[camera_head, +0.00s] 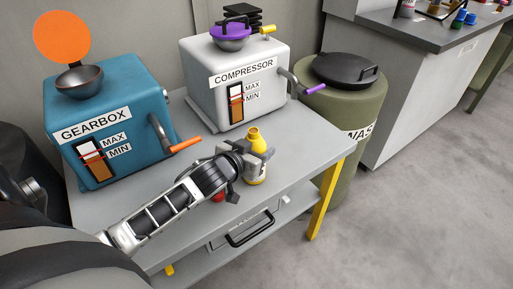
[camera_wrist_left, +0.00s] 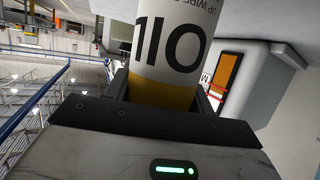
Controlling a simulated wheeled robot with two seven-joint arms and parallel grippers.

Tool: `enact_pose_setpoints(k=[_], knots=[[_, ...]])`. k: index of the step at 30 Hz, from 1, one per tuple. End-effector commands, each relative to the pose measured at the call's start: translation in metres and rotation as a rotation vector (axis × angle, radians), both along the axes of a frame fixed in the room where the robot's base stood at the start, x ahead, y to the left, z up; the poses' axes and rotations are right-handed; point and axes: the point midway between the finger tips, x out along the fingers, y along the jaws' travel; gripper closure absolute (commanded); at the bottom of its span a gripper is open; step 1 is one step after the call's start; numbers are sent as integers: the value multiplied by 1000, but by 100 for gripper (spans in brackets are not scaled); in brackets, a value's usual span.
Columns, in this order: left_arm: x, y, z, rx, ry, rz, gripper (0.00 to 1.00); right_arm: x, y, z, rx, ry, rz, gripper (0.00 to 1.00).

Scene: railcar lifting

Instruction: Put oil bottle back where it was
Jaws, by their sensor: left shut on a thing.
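The oil bottle (camera_head: 255,137) has a yellow top, a white label and a yellow lower part. My left gripper (camera_head: 248,158) is shut around its body, over the front right part of the grey table (camera_head: 197,231). The bottle looks nearly upright in the head view. I cannot tell whether its base touches the tabletop. In the left wrist view the bottle (camera_wrist_left: 172,45) sits between the fingers (camera_wrist_left: 163,108), with its "OIL" lettering showing. My right gripper is not in view.
The blue gearbox (camera_head: 122,93) and white compressor (camera_head: 236,106) stand at the table's back. A small red thing (camera_head: 218,196) is partly hidden by my left arm. A lidded green waste bin (camera_head: 346,150) stands right of the table. A grey counter (camera_head: 430,35) stands behind.

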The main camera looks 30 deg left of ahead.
Motion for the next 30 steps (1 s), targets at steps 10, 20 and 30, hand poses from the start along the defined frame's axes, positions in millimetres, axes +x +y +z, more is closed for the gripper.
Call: enact_pose_setpoints(k=[10, 20, 30], knots=[[0, 0, -2, 0, 1, 1, 25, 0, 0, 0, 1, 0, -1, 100], [-28, 0, 10, 0, 3, -1, 25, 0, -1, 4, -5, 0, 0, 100], [-94, 0, 34, 0, 3, 1, 25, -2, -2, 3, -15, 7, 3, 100]])
